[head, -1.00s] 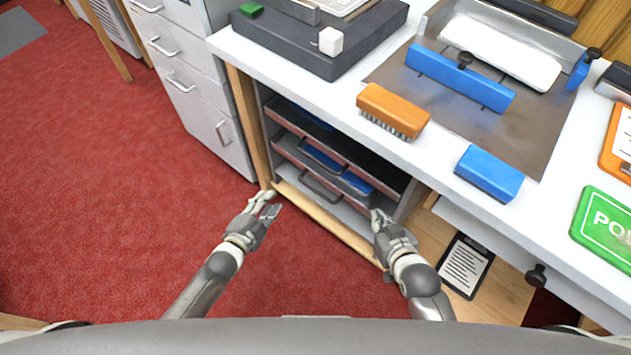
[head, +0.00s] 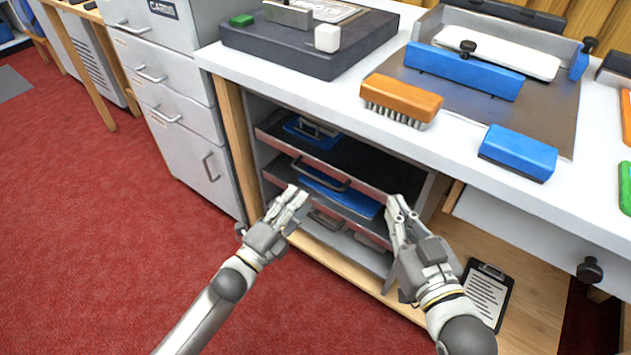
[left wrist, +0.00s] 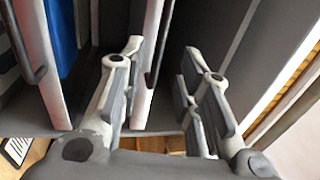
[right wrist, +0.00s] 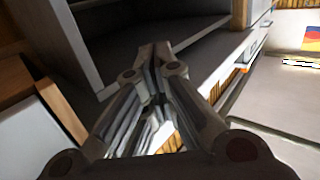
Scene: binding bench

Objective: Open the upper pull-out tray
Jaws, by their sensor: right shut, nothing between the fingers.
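The upper pull-out tray (head: 272,139) is a dark, shallow tray with a light front edge, in the cabinet under the bench. Its bar handle (head: 322,180) hangs at the front. A lower tray (head: 275,178) holds something blue (head: 345,197). My left gripper (head: 298,197) is open in front of the trays, near the lower one. In the left wrist view a handle bar (left wrist: 159,45) shows between its open fingers (left wrist: 163,50); I cannot tell which tray's it is, or whether they touch. My right gripper (head: 398,207) is shut and empty by the cabinet's right side.
The white benchtop (head: 455,158) overhangs the trays and carries a brush (head: 402,98) and a blue block (head: 518,153). A clipboard (head: 485,292) lies on the wooden shelf at right. Grey drawers (head: 180,120) stand at left. Red carpet (head: 120,230) is clear.

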